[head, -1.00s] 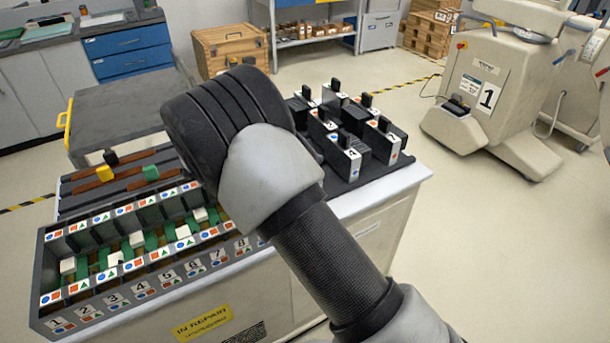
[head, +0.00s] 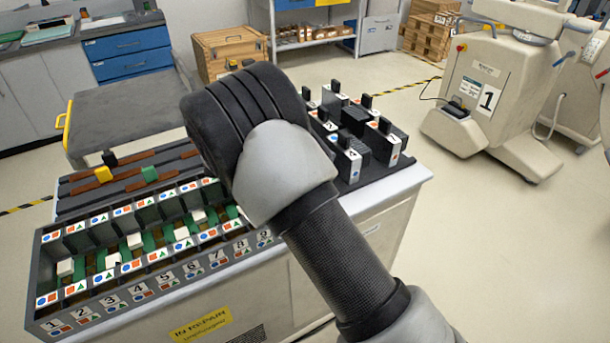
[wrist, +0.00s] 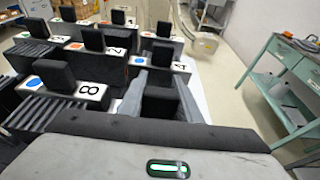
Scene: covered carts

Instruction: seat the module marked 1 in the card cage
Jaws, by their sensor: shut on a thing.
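The card cage (head: 127,296) is the long dark box at the front left in the head view, with numbered slots along its front edge. Several modules with black handles stand in the dark tray at the right. In the wrist view my gripper (wrist: 160,92) is shut on a black handle (wrist: 161,106), its grey fingers on either side. The held module's number is hidden, so I cannot tell which it is. Beside it are modules marked 8 (wrist: 88,89), 2 (wrist: 115,51) and 4 (wrist: 181,68). In the head view my arm hides the gripper.
A grey cart (head: 125,110) stands beyond.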

